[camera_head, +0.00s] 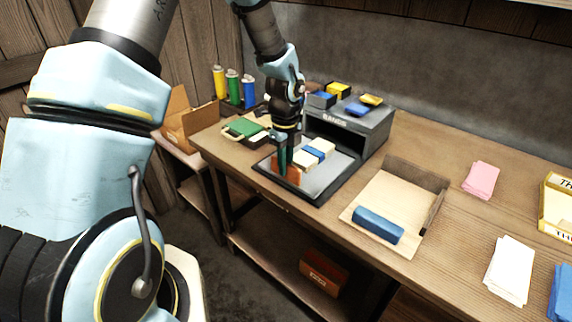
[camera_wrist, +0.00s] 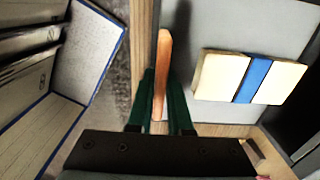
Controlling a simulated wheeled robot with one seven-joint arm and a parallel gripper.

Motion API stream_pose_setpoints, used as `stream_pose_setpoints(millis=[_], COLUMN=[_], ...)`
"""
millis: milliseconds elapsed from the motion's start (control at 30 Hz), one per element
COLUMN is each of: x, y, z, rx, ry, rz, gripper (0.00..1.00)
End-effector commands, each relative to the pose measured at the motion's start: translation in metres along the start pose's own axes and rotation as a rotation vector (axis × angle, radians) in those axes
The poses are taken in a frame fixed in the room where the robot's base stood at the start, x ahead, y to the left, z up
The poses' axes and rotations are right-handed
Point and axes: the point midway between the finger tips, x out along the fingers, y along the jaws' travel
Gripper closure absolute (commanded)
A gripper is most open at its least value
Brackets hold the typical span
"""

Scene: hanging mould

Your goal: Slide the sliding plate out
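The sliding plate (camera_head: 325,180) is a grey sheet in a dark frame, reaching out of the front of a dark box (camera_head: 352,125) on the bench. Its outer edge carries an upright orange-brown handle (camera_wrist: 163,60). The plate's grey surface also shows in the wrist view (camera_wrist: 215,25). A cream block with a blue band (camera_head: 314,153) lies on the plate. My gripper (camera_head: 284,165) points down at the outer edge. In the wrist view its green fingers (camera_wrist: 161,90) lie close against both sides of the handle, with no clear gap.
A wooden tray (camera_head: 385,190) with a blue roll (camera_head: 378,225) stands to the right. A green-topped item (camera_head: 243,127) lies to the left. Coloured blocks (camera_head: 338,90) sit on the box. Free floor lies before the bench edge.

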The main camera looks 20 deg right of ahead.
Motion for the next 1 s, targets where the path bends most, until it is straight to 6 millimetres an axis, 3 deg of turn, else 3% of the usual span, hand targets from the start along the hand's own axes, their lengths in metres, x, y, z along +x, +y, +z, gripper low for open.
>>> stream_pose_setpoints(millis=[33,267,567,667,1000], x=[0.001,0.001,-0.003,-0.013,-0.078], y=[0.005,0.004,0.002,0.002,0.002], z=[0.001,0.001,0.001,0.001,0.002], rx=[-0.003,-0.002,-0.002,-0.003,-0.003], ry=[0.001,0.001,0.0,0.0,-0.002], rz=[0.013,0.01,0.005,0.003,0.002], gripper=[0.78,0.54,0.54,0.54,0.54])
